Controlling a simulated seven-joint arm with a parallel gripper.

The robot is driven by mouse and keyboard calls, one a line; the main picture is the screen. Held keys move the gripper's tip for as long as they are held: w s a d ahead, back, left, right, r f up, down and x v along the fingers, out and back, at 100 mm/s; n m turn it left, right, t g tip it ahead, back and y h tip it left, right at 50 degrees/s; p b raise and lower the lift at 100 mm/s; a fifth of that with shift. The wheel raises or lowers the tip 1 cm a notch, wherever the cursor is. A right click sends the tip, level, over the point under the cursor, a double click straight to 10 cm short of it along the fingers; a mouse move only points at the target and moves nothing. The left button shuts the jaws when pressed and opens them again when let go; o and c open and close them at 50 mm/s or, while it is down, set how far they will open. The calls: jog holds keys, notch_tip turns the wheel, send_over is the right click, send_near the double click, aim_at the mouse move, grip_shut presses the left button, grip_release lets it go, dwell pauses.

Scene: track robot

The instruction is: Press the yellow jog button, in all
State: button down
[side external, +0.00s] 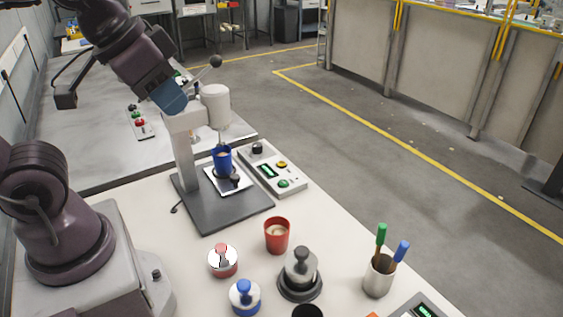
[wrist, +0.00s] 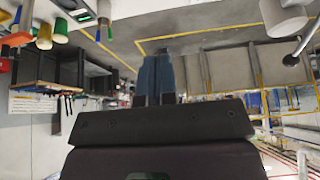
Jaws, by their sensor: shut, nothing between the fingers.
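The yellow jog button (side external: 281,164) sits on a pale control box (side external: 298,187) to the right of a bench press, in the side view. A green button (side external: 283,184), a small green display (side external: 267,170) and a black knob (side external: 257,149) share that box. I cannot make out the yellow button in the wrist view.
The press head (side external: 215,106) and its ball-ended lever (side external: 214,62) stand between my gripper and the control box. A blue cup (side external: 222,159) is under the head. A red cup (side external: 277,236), stamps and a pen cup (side external: 379,276) stand on the near bench.

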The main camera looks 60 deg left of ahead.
dwell(0.8)
jog(key=n+t+y, duration=0.2)
jog(key=n+t, duration=0.1)
jog(key=n, duration=0.8)
send_over(280, 162)
notch_tip(280, 162, down, 22)
jog(key=r, duration=0.1)
jog(key=shift+f, duration=0.25)
jog(key=shift+f, duration=4.4)
jog(key=shift+f, duration=0.1)
jog(key=shift+f, duration=0.3)
